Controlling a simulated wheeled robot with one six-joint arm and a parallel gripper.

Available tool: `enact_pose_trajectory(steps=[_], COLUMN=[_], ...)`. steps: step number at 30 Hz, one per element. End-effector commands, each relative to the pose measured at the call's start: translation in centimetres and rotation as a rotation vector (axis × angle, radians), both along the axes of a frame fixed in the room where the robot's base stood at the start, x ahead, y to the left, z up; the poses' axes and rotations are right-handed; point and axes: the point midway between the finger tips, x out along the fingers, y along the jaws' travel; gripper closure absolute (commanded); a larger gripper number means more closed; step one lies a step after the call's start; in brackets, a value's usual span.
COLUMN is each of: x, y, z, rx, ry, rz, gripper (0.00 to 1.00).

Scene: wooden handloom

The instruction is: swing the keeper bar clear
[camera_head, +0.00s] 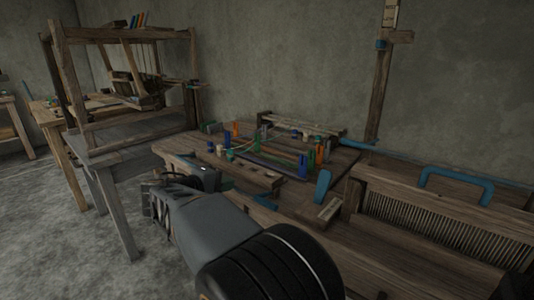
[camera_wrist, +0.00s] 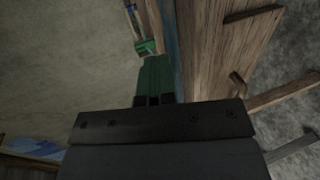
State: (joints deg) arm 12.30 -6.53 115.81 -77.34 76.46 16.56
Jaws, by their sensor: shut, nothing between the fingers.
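My gripper (camera_wrist: 153,100) is shut and empty, its short dark fingertips together in the wrist view. A flat green piece (camera_wrist: 155,76) shows just beyond the fingertips; I cannot tell if they touch it. In the head view my arm reaches left in front of the loom bench, and the fingertips are hard to make out there. I cannot tell which part is the keeper bar. A blue upright lever (camera_head: 322,186) stands on the bench right of my arm, and a blue bar (camera_head: 360,145) lies behind it. Both are apart from my gripper.
Coloured pegs (camera_head: 264,134) stand on the bench behind my arm. A slatted reed frame (camera_head: 440,222) and a blue handle (camera_head: 456,182) are at right. A wooden frame (camera_head: 68,75) stands on the grey table at left. The floor at lower left is clear.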

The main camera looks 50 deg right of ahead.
Motion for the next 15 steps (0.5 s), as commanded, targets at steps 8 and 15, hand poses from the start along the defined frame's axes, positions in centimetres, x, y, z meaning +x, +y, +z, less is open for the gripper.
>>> enact_pose_trajectory(steps=[8,15], x=[0.0,0.0], y=[0.0,0.2], z=[0.1,3.4], rx=[0.002,0.001], ry=[0.002,0.0], rz=[0.0,0.001], gripper=[1.0,1.0])
